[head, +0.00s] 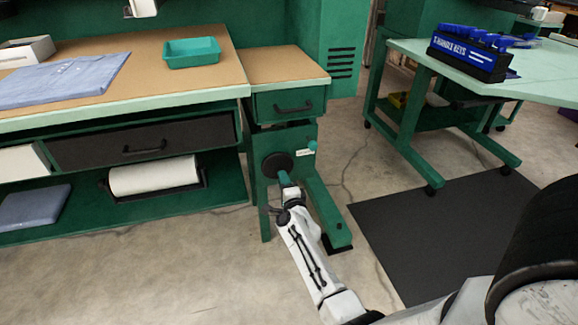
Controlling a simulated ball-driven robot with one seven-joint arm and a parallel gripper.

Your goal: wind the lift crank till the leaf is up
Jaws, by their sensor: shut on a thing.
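The lift crank (277,163) is a dark round disc with a teal handle, on the front of a green cabinet stand under the leaf. My gripper (284,186) is at the teal handle and shut on it; its fingertips are small and partly hidden by my wrist. The leaf (283,63) is a tan board with a pale green edge, beside the right end of the bench top (215,95). Its surface looks close to the height of the bench top, but I cannot tell whether they are exactly level.
A teal tray (191,52) and folded blue cloth (65,80) lie on the bench. A white roll (154,176) sits below. To the right are a black floor mat (440,235) and a pale green table (535,85) with a blue key rack (470,50). Concrete floor is open in front.

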